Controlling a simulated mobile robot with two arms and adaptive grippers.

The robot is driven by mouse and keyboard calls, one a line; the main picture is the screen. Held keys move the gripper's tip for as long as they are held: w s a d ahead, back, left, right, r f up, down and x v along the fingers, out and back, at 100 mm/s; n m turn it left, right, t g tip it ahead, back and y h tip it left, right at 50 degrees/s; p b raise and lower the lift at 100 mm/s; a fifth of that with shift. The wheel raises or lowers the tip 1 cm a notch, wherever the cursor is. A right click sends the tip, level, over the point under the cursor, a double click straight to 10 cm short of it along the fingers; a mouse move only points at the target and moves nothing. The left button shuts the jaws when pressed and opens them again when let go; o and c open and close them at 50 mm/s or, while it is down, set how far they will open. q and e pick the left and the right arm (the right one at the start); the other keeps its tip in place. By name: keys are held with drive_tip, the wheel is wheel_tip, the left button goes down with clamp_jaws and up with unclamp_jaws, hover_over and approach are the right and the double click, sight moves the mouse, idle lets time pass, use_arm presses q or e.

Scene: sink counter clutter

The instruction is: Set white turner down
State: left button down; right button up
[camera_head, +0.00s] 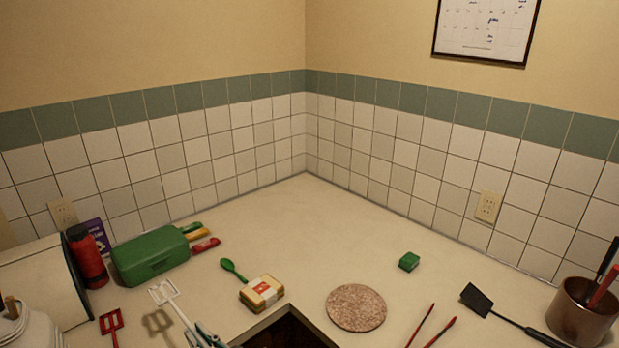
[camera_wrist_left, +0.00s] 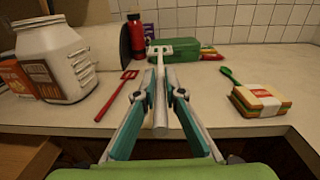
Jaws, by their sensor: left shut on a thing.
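The white turner (camera_head: 172,303) has a slotted head and points away from me over the left part of the counter. Its shadow falls apart from it on the counter, so it is held above the surface. My left gripper (camera_head: 207,338) shows only in part at the bottom edge of the head view. In the left wrist view, the gripper (camera_wrist_left: 160,92) is shut on the handle of the white turner (camera_wrist_left: 160,75), with the head beyond the fingertips. My right gripper is not in view.
A red slotted turner (camera_head: 111,325) lies left of the white one. A green toolbox (camera_head: 150,256) and red bottle (camera_head: 86,258) stand behind. A sandwich (camera_head: 262,291) and green spoon (camera_head: 232,269) lie to the right, near the sink opening (camera_head: 285,332). The back middle counter is clear.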

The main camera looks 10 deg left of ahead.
use_arm(q)
drive_tip(key=s+d+m+t+h+b, duration=0.75)
drive_tip(key=s+d+m+h, duration=0.3)
drive_tip(key=s+h, duration=0.3)
drive_tip(key=w+a+n+g+y+p, duration=0.2)
drive_tip(key=w+a+n+y, duration=0.1)
drive_tip(key=w+y, duration=0.1)
drive_tip(key=w+a+n+g+y+p, duration=0.2)
drive_tip(key=w+a+n+y, duration=0.1)
drive_tip(key=w+a+y, duration=0.1)
drive_tip(key=w+a+n+g+y+p, duration=0.2)
drive_tip(key=w+a+n+y+p, duration=0.1)
drive_tip(key=w+a+y, duration=0.1)
drive_tip(key=shift+w+a, duration=0.1)
drive_tip(key=shift+w, duration=0.1)
drive_tip(key=shift+w+d+r+n+g+y+p, duration=0.1)
drive_tip(key=shift+w+d+n+g+y+p, duration=0.35)
drive_tip(key=shift+w+n+g+y, duration=0.3)
drive_tip(key=shift+s, duration=0.1)
